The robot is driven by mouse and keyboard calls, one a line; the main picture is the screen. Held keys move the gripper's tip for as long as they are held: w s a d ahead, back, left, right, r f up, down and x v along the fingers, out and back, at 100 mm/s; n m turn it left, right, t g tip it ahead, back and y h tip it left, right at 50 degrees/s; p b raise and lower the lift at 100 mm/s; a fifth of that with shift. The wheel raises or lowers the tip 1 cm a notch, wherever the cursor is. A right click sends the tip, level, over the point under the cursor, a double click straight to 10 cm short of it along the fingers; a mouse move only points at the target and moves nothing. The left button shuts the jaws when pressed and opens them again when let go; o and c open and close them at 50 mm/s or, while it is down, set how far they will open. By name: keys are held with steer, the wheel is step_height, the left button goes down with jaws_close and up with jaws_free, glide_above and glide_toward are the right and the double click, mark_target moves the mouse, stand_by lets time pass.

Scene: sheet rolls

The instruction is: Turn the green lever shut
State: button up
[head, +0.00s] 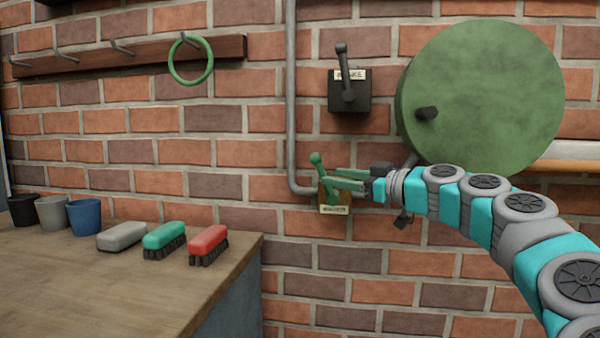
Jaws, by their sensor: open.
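The green lever (319,172) is on a small yellow-brown wall fitting (324,197) with a pale label, at the end of a grey pipe. The lever stands nearly upright, its round knob at the top tilted slightly left. My gripper (338,178) reaches in from the right and points left, with its green fingers apart. The fingertips are just right of the lever's lower part. I cannot tell whether they touch it. My fingers partly hide the fitting's upper right side.
A dark lever box (365,97) is on the brick wall above. A large green disc (490,95) with a dark knob is at upper right. A workbench (90,290) at left holds several brushes and cups. A green ring (172,70) hangs from a hook rail (130,58).

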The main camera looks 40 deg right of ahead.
mark_target(319, 173)
steer(key=shift+w+a+p, duration=0.2)
steer(key=shift+w+p, duration=0.05)
steer(key=shift+w, duration=1.05)
steer(key=shift+w+a+p, duration=0.2)
steer(key=shift+w, duration=1.1)
steer(key=shift+w+a+p, duration=0.2)
steer(key=shift+w+p, duration=0.05)
steer(key=shift+w, duration=1.05)
steer(key=shift+c, duration=0.4)
jaws_close()
